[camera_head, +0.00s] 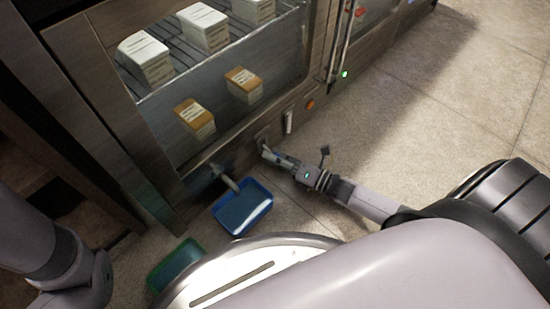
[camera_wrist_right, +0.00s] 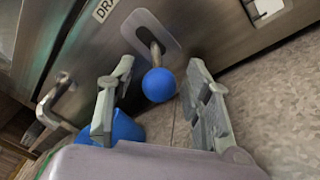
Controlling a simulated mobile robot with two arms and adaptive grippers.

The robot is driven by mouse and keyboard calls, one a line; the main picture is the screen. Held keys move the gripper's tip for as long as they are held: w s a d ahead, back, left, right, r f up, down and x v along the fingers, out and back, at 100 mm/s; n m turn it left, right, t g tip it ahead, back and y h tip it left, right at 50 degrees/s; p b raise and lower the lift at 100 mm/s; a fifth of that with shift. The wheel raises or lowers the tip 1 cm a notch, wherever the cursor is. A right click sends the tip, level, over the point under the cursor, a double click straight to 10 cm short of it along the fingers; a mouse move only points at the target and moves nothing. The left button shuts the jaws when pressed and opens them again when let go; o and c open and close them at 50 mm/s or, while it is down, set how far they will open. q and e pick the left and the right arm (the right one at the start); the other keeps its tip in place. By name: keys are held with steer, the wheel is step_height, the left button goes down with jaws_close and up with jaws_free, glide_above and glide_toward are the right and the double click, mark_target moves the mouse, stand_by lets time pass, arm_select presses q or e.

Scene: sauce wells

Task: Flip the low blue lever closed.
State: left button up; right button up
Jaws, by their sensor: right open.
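The low blue lever shows in the right wrist view as a round blue knob (camera_wrist_right: 158,86) on a short metal stem. The stem comes out of a rounded metal plate on the cabinet front, beside a label partly reading "DRA". My right gripper (camera_wrist_right: 161,72) is open, with one finger on each side of the knob. I cannot tell whether either finger touches it. In the head view, my right gripper (camera_head: 265,152) is low at the cabinet front and hides the knob. My left arm enters at the lower left; its gripper is out of frame.
A blue tray (camera_head: 265,190) sits on the floor below a metal spout (camera_head: 223,177), with a green-rimmed bin (camera_head: 176,262) nearer me. The glass-fronted cabinet (camera_head: 165,100) holds several cartons. A pale handle (camera_head: 289,122) is close to the right gripper. Open floor lies to the right.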

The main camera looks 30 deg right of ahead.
jaws_close()
stand_by(0.6)
